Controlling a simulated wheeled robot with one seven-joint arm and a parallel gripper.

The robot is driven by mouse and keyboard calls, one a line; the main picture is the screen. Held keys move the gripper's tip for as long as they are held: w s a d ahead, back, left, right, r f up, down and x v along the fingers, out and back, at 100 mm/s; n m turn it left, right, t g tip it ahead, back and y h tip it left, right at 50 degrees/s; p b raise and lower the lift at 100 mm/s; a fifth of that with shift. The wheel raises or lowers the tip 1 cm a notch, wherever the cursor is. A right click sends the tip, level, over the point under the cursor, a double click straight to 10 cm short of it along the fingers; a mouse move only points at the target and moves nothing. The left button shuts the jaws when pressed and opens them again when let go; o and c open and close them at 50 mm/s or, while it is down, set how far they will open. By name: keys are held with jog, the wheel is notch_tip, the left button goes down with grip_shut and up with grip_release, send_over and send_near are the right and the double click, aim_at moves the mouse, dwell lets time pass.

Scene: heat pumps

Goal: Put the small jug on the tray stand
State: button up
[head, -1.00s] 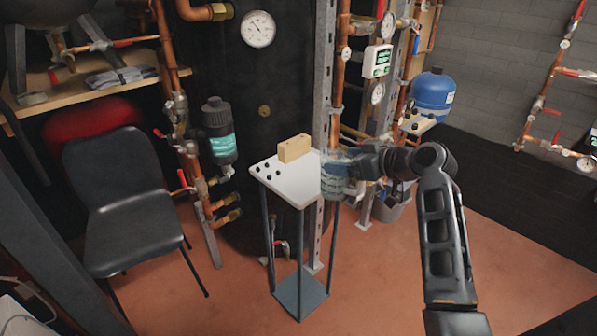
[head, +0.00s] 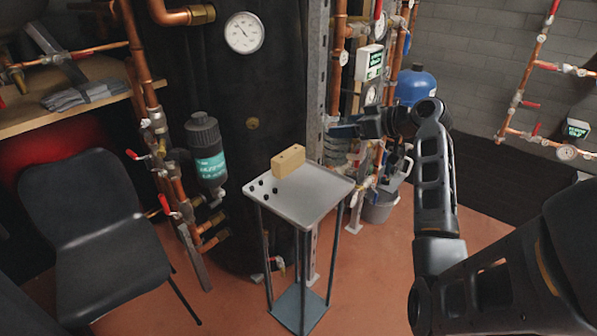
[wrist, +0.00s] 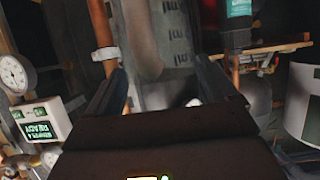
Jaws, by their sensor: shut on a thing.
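The small jug is a grey, see-through vessel with dark scale marks. It fills the space between the fingers in the wrist view (wrist: 172,40) and shows partly in the head view (head: 337,153). My gripper (head: 343,131) is shut on it and holds it up in the air. The tray stand (head: 318,190) has a pale square top on thin dark legs with a low shelf. In the head view the jug appears just beyond the top's back right corner, and I cannot tell the exact gap. The jug's lower part is hard to make out against the pipes.
A wooden block (head: 287,161) and several small black knobs (head: 262,187) sit on the tray's back and left. Its front and right are bare. A metal post (head: 314,90) and copper pipes rise close behind. A black chair (head: 95,230) stands at left, a grey bucket (head: 380,208) behind right.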

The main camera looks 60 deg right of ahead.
jog(key=w+a+f+p, duration=0.1)
jog(key=w+a+f, duration=0.3)
jog(key=w+f, duration=0.5)
jog(key=shift+a+f, duration=0.25)
jog(key=shift+f, duration=0.3)
jog(key=shift+w, duration=0.1)
jog(key=shift+f, duration=0.2)
jog(key=o, duration=1.7)
jog(key=shift+r, duration=0.15)
